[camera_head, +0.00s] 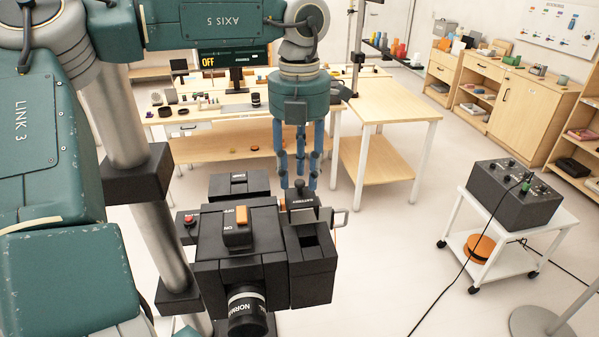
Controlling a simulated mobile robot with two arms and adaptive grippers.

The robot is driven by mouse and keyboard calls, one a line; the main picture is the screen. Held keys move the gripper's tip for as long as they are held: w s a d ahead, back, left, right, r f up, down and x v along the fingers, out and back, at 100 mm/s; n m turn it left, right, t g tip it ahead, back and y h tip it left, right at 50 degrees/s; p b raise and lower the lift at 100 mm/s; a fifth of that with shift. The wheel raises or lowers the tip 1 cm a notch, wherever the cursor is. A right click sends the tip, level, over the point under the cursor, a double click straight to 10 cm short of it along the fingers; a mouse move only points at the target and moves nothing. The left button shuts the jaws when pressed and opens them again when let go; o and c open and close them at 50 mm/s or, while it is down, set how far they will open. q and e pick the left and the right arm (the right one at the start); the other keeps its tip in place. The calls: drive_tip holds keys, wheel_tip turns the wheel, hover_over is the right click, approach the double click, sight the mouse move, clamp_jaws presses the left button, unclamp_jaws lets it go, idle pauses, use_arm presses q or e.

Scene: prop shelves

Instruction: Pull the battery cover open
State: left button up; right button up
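A black box-shaped device (215,275) stands in the lower middle, with an orange ON/OFF switch (241,215) and a round knob marked NORMAL (247,310). On its right side is a block with a dark rectangular recess (315,245). Behind the recess is a black part labelled BATTERY (303,214), with a small upright knob on it. My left gripper (298,183) points down over this part. Its blue fingers are spread, with the small knob between or just below their tips. Contact cannot be told. My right gripper is not in view.
A black block marked CHIP or similar (238,184) is behind the switch. A white cart (508,262) carrying a dark control box (515,195) stands right. Wooden tables (385,115) are behind. Floor between is clear.

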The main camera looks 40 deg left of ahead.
sight(299, 182)
use_arm(q)
wheel_tip(299, 182, up, 12)
drive_tip(key=shift+f, duration=0.15)
drive_tip(key=shift+s+d+f, duration=0.1)
drive_tip(key=shift+s, duration=0.05)
idle(0.5)
